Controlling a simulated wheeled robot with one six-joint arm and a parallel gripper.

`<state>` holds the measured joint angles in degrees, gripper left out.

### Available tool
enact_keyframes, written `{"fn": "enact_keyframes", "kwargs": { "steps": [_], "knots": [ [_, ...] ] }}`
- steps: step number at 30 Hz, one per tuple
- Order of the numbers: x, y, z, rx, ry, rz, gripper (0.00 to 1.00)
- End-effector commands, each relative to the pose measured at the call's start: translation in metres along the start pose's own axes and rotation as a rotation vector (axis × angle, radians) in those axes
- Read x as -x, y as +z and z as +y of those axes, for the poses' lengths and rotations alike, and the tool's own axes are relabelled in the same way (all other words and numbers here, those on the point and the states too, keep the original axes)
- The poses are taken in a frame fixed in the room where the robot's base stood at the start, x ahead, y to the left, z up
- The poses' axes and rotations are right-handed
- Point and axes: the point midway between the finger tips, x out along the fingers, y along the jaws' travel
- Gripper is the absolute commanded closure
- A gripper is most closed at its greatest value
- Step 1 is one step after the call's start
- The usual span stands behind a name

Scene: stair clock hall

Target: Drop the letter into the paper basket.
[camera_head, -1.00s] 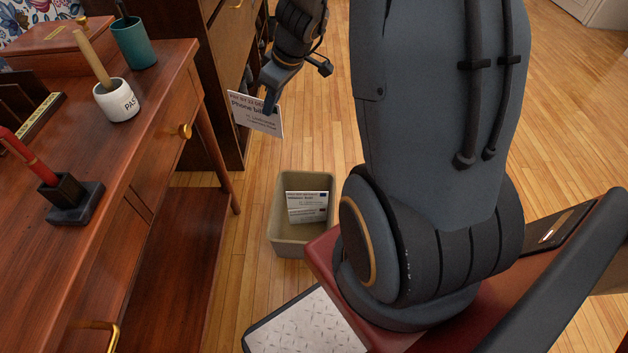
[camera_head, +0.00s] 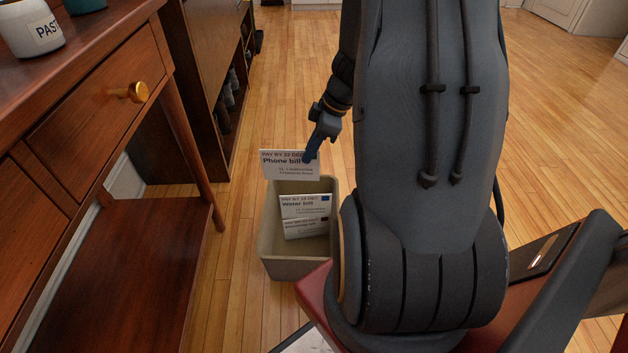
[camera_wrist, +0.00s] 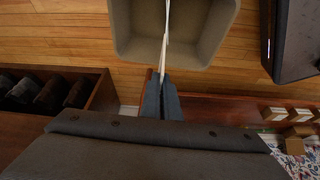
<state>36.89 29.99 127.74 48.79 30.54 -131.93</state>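The letter (camera_head: 284,165) is a white sheet headed "Phone bill". My gripper (camera_head: 310,152) is shut on its upper right part and holds it upright above the far rim of the paper basket. In the wrist view my gripper's fingers (camera_wrist: 162,85) pinch the letter (camera_wrist: 167,30), which shows as a thin edge in front of the basket opening. The beige paper basket (camera_head: 290,268) stands on the floor, and its wall also shows in the wrist view (camera_wrist: 215,35). Two other letters are in the basket, the upper one a water bill (camera_head: 306,206).
A wooden desk (camera_head: 85,95) with a drawer and a paste pot (camera_head: 30,28) stands at the left. A dark cabinet with shelves (camera_head: 205,60) is behind it. Wooden floor (camera_head: 270,90) lies open beyond the basket.

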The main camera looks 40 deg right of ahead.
Motion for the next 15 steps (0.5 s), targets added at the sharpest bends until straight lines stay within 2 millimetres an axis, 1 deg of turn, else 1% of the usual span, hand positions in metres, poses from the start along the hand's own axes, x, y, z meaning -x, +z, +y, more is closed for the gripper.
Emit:
{"fn": "enact_keyframes", "kwargs": {
  "steps": [1, 6, 10, 15],
  "knots": [
    [-0.019, 0.011, 0.004, 0.011, -0.007, 0.000, 1.00],
    [-0.043, 0.033, 0.007, 0.054, -0.024, 0.000, 1.00],
    [-0.053, 0.042, 0.009, 0.074, -0.031, 0.000, 1.00],
    [-0.058, 0.046, 0.009, 0.085, -0.036, 0.000, 1.00]
  ]
}}
